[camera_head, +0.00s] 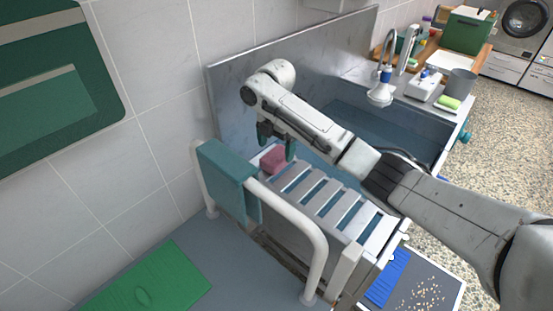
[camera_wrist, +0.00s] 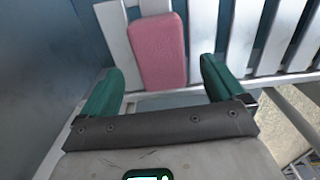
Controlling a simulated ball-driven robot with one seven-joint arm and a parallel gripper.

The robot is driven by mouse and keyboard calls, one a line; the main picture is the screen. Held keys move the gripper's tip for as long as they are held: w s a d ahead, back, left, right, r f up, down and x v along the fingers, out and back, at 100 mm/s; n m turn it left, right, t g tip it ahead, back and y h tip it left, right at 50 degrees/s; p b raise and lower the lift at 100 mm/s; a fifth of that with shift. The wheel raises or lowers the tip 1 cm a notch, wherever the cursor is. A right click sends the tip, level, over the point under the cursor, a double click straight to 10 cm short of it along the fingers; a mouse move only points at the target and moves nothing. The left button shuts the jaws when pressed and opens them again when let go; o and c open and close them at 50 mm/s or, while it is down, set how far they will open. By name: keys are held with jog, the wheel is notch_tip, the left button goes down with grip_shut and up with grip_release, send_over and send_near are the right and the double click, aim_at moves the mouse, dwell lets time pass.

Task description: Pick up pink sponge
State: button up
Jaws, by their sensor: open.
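The pink sponge (camera_head: 273,159) lies on the white slatted rack (camera_head: 323,196), near its back left corner by the metal splashback. In the wrist view the sponge (camera_wrist: 157,50) is a rounded block lying lengthwise along a slat. My gripper (camera_head: 276,150) is over the rack at the sponge, with its green fingers pointing down. In the wrist view my gripper (camera_wrist: 160,84) is open, one finger on each side of the sponge's near end, with gaps on both sides. Nothing is between the fingertips that they touch. In the head view a finger partly hides the sponge.
A white rail (camera_head: 318,243) with a teal towel (camera_head: 228,172) stands just left of the rack. The metal splashback (camera_head: 310,60) rises behind. A sink basin (camera_head: 385,131) with a faucet (camera_head: 383,80) is to the right. A green mat (camera_head: 150,280) lies at lower left.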

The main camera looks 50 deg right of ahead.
aim_at(276, 154)
notch_tip(276, 154, down, 4)
jog(key=shift+d+f, duration=0.15)
jog(key=c, duration=1)
